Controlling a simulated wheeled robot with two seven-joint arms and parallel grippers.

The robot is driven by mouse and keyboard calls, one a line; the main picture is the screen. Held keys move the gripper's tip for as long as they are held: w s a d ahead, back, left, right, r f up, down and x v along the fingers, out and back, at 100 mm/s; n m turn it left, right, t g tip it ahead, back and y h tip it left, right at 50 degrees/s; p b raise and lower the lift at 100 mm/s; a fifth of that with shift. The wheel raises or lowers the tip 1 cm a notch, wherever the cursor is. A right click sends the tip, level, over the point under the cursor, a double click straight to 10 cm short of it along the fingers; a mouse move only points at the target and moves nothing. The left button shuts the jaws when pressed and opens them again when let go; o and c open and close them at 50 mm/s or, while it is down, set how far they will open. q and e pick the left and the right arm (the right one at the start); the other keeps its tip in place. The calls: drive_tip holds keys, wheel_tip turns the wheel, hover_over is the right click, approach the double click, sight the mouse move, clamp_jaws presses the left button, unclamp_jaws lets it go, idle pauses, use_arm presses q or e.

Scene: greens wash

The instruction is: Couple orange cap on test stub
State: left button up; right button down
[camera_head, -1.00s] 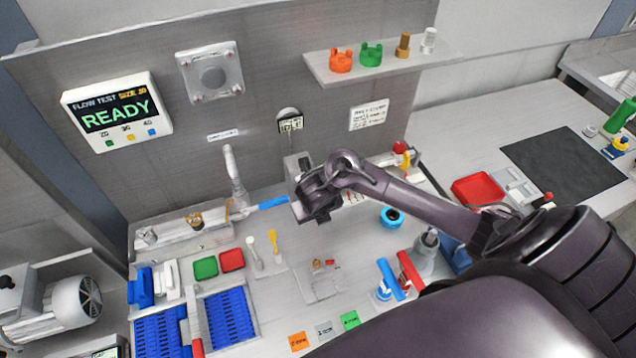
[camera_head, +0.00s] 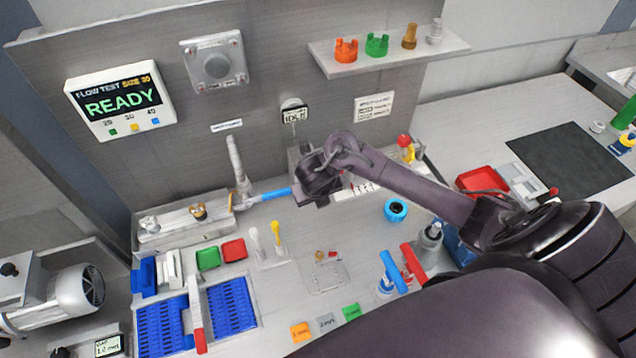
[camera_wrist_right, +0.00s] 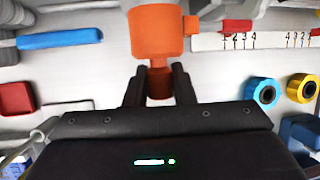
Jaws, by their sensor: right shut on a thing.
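In the right wrist view an orange cap (camera_wrist_right: 157,32), a round body with a side lug and a narrower stem, stands in front of my right gripper (camera_wrist_right: 159,90). The gripper is shut on its stem. In the head view the right gripper (camera_head: 318,184) is low in front of the back panel, beside a grey block (camera_head: 296,160), and hides the cap. I cannot make out the test stub; the gripper and cap may cover it. My left gripper is not in view.
A blue handle (camera_head: 272,195) lies just left of the right gripper. A marked scale strip (camera_wrist_right: 250,41) is right of the cap. A blue ring (camera_head: 396,210) sits on the bench. A shelf (camera_head: 392,60) holds orange and green fittings. The display (camera_head: 120,98) reads READY.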

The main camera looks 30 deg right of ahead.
drive_tip(key=shift+w+d+r, duration=0.15)
drive_tip(key=shift+w, duration=0.35)
drive_tip(key=c, duration=1.1)
unclamp_jaws()
drive_tip(key=shift+c, duration=0.2)
